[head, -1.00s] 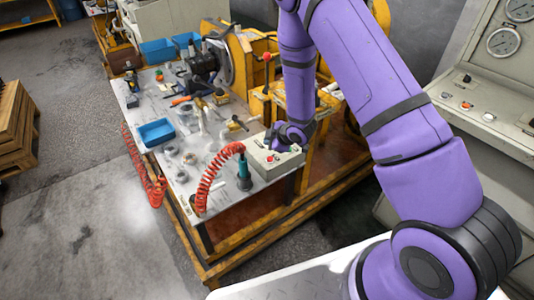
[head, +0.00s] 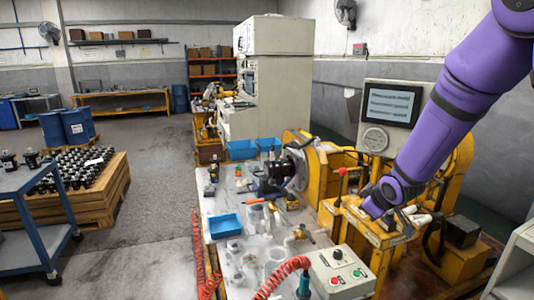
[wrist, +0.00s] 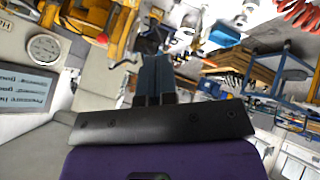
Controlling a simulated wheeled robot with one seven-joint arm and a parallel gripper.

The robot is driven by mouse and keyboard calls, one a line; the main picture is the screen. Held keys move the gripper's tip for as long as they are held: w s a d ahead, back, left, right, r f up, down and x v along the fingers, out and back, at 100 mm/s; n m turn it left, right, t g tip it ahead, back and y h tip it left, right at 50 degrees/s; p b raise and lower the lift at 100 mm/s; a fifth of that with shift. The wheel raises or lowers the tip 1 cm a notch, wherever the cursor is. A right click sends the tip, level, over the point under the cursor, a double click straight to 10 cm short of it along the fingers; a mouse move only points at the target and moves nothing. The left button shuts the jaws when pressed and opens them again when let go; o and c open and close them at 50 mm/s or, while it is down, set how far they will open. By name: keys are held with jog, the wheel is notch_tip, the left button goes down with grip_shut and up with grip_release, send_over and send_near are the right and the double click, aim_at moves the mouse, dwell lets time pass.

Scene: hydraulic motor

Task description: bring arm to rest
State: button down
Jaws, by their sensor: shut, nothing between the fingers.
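My purple arm (head: 455,95) comes down from the upper right in the head view. My gripper (head: 372,213) is at its lower end, small and partly hidden by the wrist, and appears over or in front of the yellow machine frame. In the wrist view my gripper (wrist: 156,72) shows its dark fingers close together with nothing between them. I cannot tell from these views how far the gripper is from the yellow frame.
A workbench (head: 222,262) holds a blue tray (head: 224,223), a motor (head: 272,178), a red coiled hose (head: 284,274) and a button box (head: 341,272). A screen-and-gauge panel (head: 390,115) stands behind the arm. A blue cart (head: 30,180) and a pallet stand left; the floor (head: 150,185) between is clear.

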jog(key=s+d+r+m+g+h, duration=0.1)
jog(key=s+r+m, duration=0.2)
jog(key=s+r, duration=0.5)
jog(key=s+d+r+m, duration=0.2)
jog(key=s+r, duration=0.6)
jog(key=s+r+m+g, duration=0.1)
jog(key=s+r+m, duration=0.1)
jog(key=s, duration=0.7)
jog(key=s+a+r+m+g, duration=0.1)
jog(key=s+r+m, duration=0.1)
jog(key=s, duration=0.7)
jog(key=shift+s+a+r, duration=0.25)
jog(key=shift+r, duration=0.15)
